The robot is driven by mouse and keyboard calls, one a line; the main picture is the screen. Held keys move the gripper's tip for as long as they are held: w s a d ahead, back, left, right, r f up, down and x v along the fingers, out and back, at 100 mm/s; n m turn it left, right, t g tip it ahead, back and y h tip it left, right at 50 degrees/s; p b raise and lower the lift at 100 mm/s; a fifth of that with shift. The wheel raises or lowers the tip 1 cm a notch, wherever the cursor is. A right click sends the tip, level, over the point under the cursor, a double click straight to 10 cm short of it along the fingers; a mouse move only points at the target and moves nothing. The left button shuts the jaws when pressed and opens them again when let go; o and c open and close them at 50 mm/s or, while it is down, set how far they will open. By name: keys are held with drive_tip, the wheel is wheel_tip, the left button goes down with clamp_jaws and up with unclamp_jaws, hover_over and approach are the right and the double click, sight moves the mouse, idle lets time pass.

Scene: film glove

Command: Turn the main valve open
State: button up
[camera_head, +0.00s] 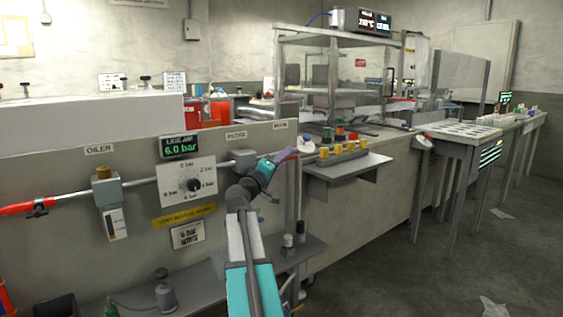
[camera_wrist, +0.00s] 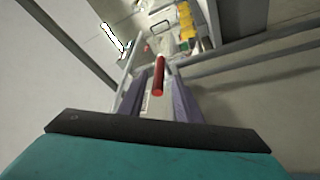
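The main valve's red handle (camera_wrist: 158,76) shows in the wrist view as a short red bar, pointing towards the camera. My gripper (camera_wrist: 160,94) is open, with one purple-grey finger on each side of the bar and gaps visible beside it. In the head view my gripper (camera_head: 283,159) is at the right end of the pipe, below a small label (camera_head: 281,125) that seems to read MAIN. A little red shows at its fingertips; the arm and fingers hide most of the valve there.
The panel (camera_head: 60,178) carries a gauge display (camera_head: 179,147) reading 6.0 bar, a dial (camera_head: 187,183) and an oiler (camera_head: 107,195). Another red handle (camera_head: 28,208) is at the pipe's left end. A shelf with yellow buttons (camera_head: 343,152) stands close right of my gripper.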

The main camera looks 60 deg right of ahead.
drive_tip(key=shift+s, duration=0.2)
drive_tip(key=shift+a+f, duration=0.1)
drive_tip(key=shift+v, duration=0.8)
drive_tip(key=p+v, duration=0.2)
drive_tip(key=v, duration=1)
drive_tip(key=shift+w, duration=0.15)
